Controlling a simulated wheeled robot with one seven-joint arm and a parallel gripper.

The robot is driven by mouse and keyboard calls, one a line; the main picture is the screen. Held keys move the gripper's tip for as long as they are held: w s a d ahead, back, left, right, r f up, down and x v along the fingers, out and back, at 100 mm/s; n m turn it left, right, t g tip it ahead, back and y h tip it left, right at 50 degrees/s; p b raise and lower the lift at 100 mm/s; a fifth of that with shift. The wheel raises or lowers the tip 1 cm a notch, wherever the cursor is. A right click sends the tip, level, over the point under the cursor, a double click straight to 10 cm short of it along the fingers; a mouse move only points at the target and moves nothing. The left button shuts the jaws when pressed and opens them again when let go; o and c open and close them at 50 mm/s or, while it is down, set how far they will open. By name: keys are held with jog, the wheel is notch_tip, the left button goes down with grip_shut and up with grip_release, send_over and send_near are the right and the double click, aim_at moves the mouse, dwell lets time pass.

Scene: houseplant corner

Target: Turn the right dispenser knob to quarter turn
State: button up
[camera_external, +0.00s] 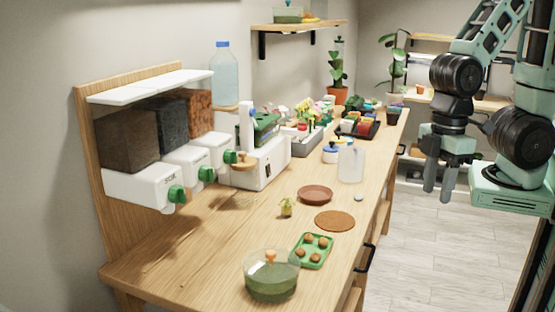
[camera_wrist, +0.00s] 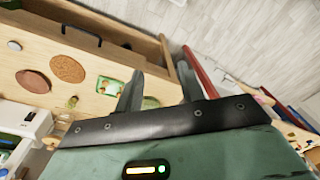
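The dispenser stands against the left wall in the external view, with three dark or reddish-brown filled bins over white spouts. Each spout has a green knob. The right knob (camera_external: 229,157) is the farthest, beside a small wooden-topped piece; its turn angle is too small to tell. The middle knob (camera_external: 207,174) and the left knob (camera_external: 177,194) are nearer. My gripper (camera_external: 439,192) hangs pointing down over the floor to the right of the table, far from the knobs. Its two fingers are apart with nothing between them, as the wrist view (camera_wrist: 158,85) also shows. The knobs are not recognizable in the wrist view.
The wooden table (camera_external: 215,262) holds a lidded glass bowl (camera_external: 271,278), a green tray (camera_external: 323,244), a cork disc (camera_external: 335,221), a brown saucer (camera_external: 315,195) and a clear container (camera_external: 351,164). A white machine (camera_external: 262,165) stands close beside the right knob. Open floor lies right of the table.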

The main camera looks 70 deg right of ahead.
jog(key=shift+o, duration=1.2)
jog(key=w+a+f+t+y+b, duration=0.2)
jog(key=w+a+f, duration=0.2)
jog(key=w, duration=0.4)
jog(key=shift+w+f+t+y+b, duration=0.15)
jog(key=shift+f+t+y+b, duration=0.15)
jog(key=shift+t+b, duration=0.1)
jog(key=n+t+h+b, duration=0.2)
jog(key=t+h+b, duration=0.45)
jog(key=t, duration=0.85)
send_near(237, 158)
jog(key=shift+y, duration=0.25)
jog(key=w+p, duration=0.1)
jog(key=w, duration=0.2)
jog(key=w+d+p, duration=0.1)
jog(key=w, duration=0.2)
jog(key=w+p, duration=0.1)
jog(key=w, duration=0.2)
jog(key=shift+d+r, duration=0.1)
jog(key=shift+d, duration=0.05)
jog(key=shift+c, duration=0.4)
jog(key=c, duration=0.9)
